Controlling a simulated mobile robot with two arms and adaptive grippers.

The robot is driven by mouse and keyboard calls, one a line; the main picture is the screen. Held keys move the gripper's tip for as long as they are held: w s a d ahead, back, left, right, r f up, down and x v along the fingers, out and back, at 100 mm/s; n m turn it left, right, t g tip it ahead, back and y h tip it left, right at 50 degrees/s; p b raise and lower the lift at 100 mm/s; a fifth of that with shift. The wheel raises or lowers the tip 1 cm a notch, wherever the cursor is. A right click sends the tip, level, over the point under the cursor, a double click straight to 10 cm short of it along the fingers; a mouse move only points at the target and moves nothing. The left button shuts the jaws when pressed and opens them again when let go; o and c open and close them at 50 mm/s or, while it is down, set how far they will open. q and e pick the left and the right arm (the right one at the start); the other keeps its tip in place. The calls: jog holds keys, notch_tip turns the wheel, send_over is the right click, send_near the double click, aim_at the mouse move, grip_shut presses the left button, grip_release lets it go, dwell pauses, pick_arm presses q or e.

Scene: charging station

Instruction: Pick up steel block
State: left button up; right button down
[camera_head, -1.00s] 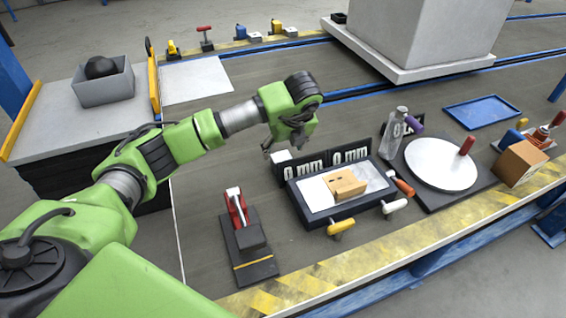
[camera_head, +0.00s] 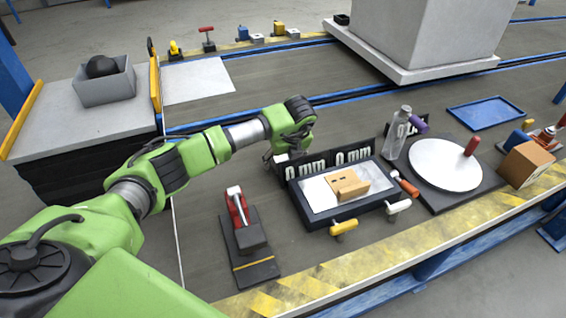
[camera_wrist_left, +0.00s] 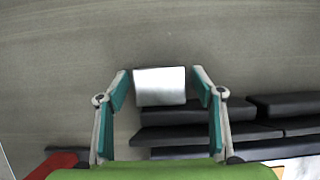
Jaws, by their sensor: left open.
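The steel block is a shiny, pale grey metal piece (camera_wrist_left: 160,86) lying on the dark grey bench top in the left wrist view. My left gripper (camera_wrist_left: 163,82) is open, with one finger on each side of the block and a small gap showing at both sides. In the head view my left gripper (camera_head: 279,160) is low over the bench, at the left end of the black "0 mm" displays (camera_head: 318,169). There the arm and gripper largely hide the block. My right gripper is in neither view.
A black-framed tray (camera_head: 310,201) with a cardboard box (camera_head: 346,184) stands right of the gripper. A red-handled clamp on a black base (camera_head: 250,238) stands in front. Black bars (camera_wrist_left: 190,133) lie close by the right finger. The bench behind the gripper is clear.

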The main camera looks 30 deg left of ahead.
pick_arm(q)
jog(key=c, duration=1.6)
jog(key=shift+w, duration=0.1)
jog(key=shift+c, duration=0.2)
jog(key=shift+r, duration=0.1)
